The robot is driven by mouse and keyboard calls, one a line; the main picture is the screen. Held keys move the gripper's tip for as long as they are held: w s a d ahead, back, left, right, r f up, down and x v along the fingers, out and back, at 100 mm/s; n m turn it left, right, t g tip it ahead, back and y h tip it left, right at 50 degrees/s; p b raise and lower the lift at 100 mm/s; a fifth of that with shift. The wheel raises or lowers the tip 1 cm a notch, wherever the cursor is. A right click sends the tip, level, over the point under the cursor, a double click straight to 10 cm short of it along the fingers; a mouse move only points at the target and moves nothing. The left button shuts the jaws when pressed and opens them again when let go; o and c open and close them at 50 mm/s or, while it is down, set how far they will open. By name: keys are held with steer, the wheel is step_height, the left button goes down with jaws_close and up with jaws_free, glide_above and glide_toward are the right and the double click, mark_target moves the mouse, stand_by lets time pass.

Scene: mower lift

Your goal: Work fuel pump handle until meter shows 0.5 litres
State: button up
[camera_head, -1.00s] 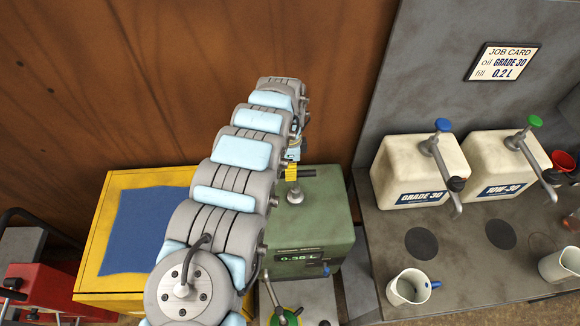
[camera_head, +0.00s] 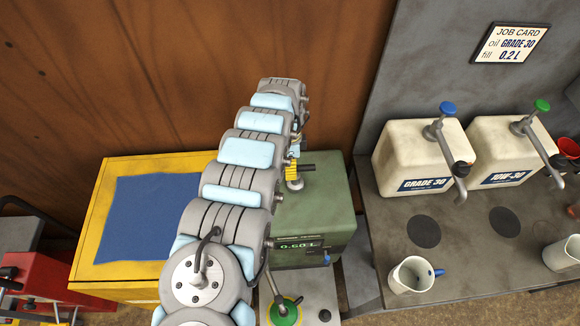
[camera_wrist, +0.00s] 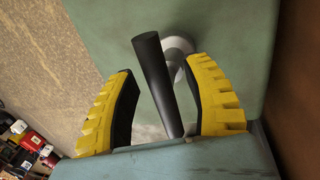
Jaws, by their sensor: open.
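The green fuel pump box (camera_head: 325,215) stands right of my arm in the head view. Its small meter (camera_head: 297,245) appears to read 0.60 L, but the digits are small and I cannot be sure of them. The black pump handle (camera_head: 308,167) sticks out sideways from a grey post on top of the box. In the wrist view the handle (camera_wrist: 155,80) lies between the yellow-padded fingers of my gripper (camera_wrist: 160,66). The fingers are open, with visible gaps on both sides of it. My gripper (camera_head: 291,172) is partly hidden by my arm in the head view.
A yellow cabinet with a blue cloth (camera_head: 140,215) stands left. A grey bench (camera_head: 375,235) at right holds two white oil jugs (camera_head: 415,160) and mugs (camera_head: 408,277). A job card (camera_head: 510,43) hangs above. A brown wall (camera_head: 150,70) is behind.

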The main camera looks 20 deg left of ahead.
step_height(320, 180, up, 12)
steer(key=w+a, duration=0.1)
steer(key=w, duration=0.1)
steer(key=shift+f, duration=0.15)
stand_by(1.5)
